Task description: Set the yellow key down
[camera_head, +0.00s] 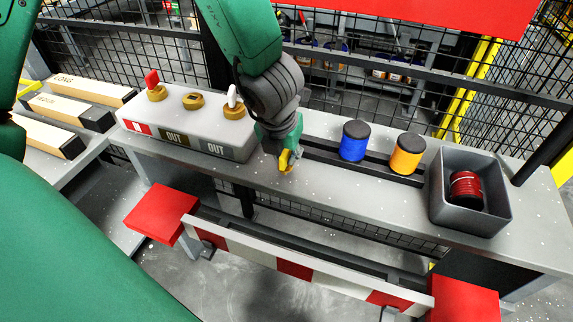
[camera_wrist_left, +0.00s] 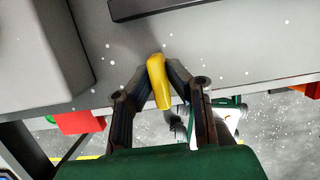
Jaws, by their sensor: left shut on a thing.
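The yellow key (camera_head: 284,160) is in my left gripper (camera_head: 289,157), at the front part of the grey bench top (camera_head: 330,189), just right of the key block. In the left wrist view the two fingers are shut on the yellow key (camera_wrist_left: 158,80), which points out over the bench surface. I cannot tell whether the key touches the bench. The grey key block (camera_head: 190,122) has three brass locks. A red key (camera_head: 152,78) stands in the left lock and a white key (camera_head: 232,96) in the right one. The middle lock (camera_head: 193,101) holds no key. My right gripper is not in view.
A blue pail (camera_head: 354,141) and an orange pail (camera_head: 407,153) stand on a dark rail to the right. A grey bin (camera_head: 491,217) holds a red spool-like item (camera_head: 466,190). A red and white barrier (camera_head: 295,269) runs along the front. Wire fencing stands behind.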

